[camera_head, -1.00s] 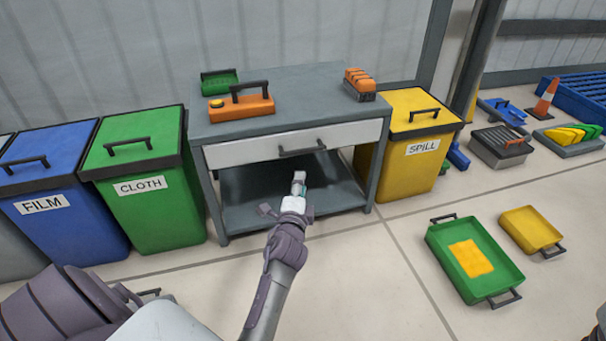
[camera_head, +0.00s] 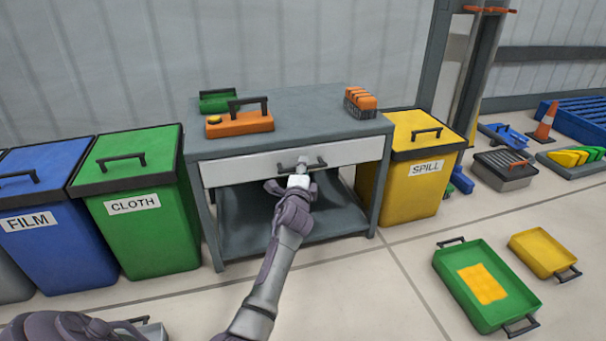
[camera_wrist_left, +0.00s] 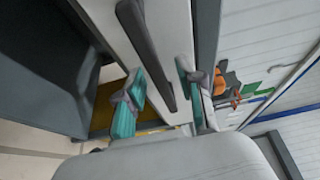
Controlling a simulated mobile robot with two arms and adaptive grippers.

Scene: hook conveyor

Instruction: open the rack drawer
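The rack (camera_head: 360,124) is a grey table with a lower shelf, and its white drawer (camera_head: 235,172) looks shut. The drawer's dark bar handle (camera_head: 284,170) is partly hidden by my left gripper (camera_head: 307,163), which is at the drawer front. In the left wrist view, the handle (camera_wrist_left: 150,50) runs between the two teal-padded fingers of my left gripper (camera_wrist_left: 160,88). The fingers are apart, with gaps beside the bar; I cannot tell whether either touches it. My right gripper is not in view.
An orange toolbox (camera_head: 240,123), a green case (camera_head: 217,103) and an orange-topped basket (camera_head: 361,101) stand on the rack. A green bin (camera_head: 150,220) and a yellow bin (camera_head: 412,185) flank it.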

